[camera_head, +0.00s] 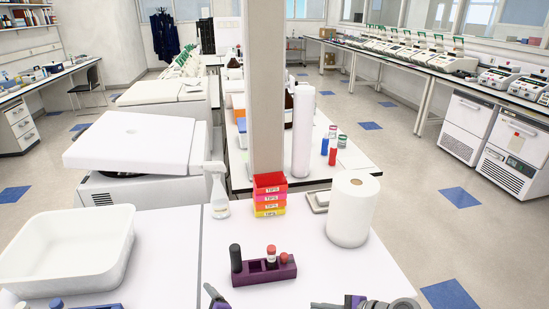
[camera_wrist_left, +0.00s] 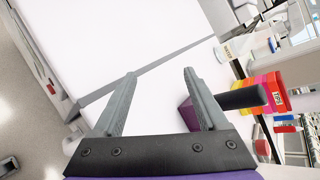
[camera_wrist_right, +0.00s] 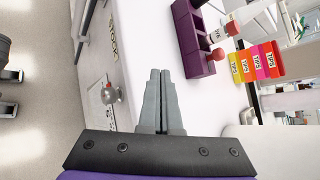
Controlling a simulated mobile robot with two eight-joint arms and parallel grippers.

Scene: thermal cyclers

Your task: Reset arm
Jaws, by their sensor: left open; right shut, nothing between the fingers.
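My left gripper (camera_wrist_left: 160,74) is open, with nothing between its fingers, over the white bench top. A bit of it shows at the bottom edge of the head view (camera_head: 214,297). My right gripper (camera_wrist_right: 160,72) is shut and empty, its fingertips together. Part of it shows at the bottom of the head view (camera_head: 350,301). The purple rack (camera_head: 264,278) stands on the bench just beyond both grippers, holding a black tube (camera_head: 236,258) and red-capped tubes (camera_head: 271,256). In the left wrist view the rack (camera_wrist_left: 188,114) is partly hidden behind a finger.
A white tub (camera_head: 70,282) stands at the left, with a spray bottle (camera_head: 218,193), stacked tip boxes (camera_head: 270,197) and a paper roll (camera_head: 352,212) further back. A pillar (camera_head: 266,90) rises behind the boxes.

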